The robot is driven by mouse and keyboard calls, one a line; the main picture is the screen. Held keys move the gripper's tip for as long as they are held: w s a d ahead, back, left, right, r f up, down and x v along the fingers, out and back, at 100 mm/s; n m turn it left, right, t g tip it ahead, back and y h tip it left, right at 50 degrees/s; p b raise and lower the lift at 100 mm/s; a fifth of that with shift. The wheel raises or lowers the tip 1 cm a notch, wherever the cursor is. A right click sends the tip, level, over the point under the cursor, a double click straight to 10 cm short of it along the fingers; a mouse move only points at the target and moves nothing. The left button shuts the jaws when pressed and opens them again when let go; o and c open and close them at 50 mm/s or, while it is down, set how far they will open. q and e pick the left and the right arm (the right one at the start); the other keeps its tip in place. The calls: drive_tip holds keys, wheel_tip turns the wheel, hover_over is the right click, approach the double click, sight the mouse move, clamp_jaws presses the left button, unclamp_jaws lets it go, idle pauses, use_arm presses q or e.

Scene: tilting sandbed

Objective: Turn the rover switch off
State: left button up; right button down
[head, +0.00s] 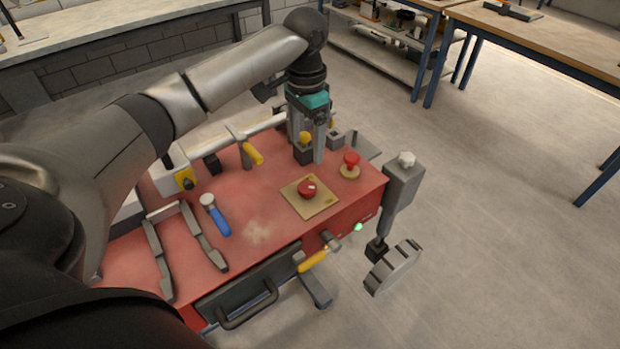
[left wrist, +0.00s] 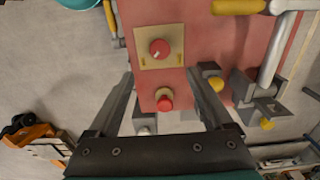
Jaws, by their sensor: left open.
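A red rotary knob with a white mark (head: 307,189) sits on a tan plate (head: 323,207) on the red bench top; it also shows in the left wrist view (left wrist: 159,48). A red mushroom-shaped button (head: 350,160) on a round tan base is near the bench's far right corner; in the left wrist view (left wrist: 165,102) it appears between my fingers. I see no label telling which is the rover switch. My left gripper (head: 308,152) is open and points down over the far side of the bench, with nothing held. My right gripper is not in view.
A yellow knob on a dark block (head: 304,138) is close beside my left fingers. A grey post (head: 401,185) with a disc stands at the right edge. A blue-handled tool (head: 216,216) and grey rails lie left. A small green light (head: 358,227) glows on the front.

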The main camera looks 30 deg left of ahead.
use_arm(q)
approach(307, 186)
drive_tip(key=shift+s+f+b, duration=0.15)
drive_tip(key=shift+b, duration=0.2)
wheel_tip(307, 186, down, 7)
drive_tip(key=shift+f+b, duration=0.15)
drive_tip(key=shift+b, duration=0.6)
drive_tip(key=shift+f, duration=0.5)
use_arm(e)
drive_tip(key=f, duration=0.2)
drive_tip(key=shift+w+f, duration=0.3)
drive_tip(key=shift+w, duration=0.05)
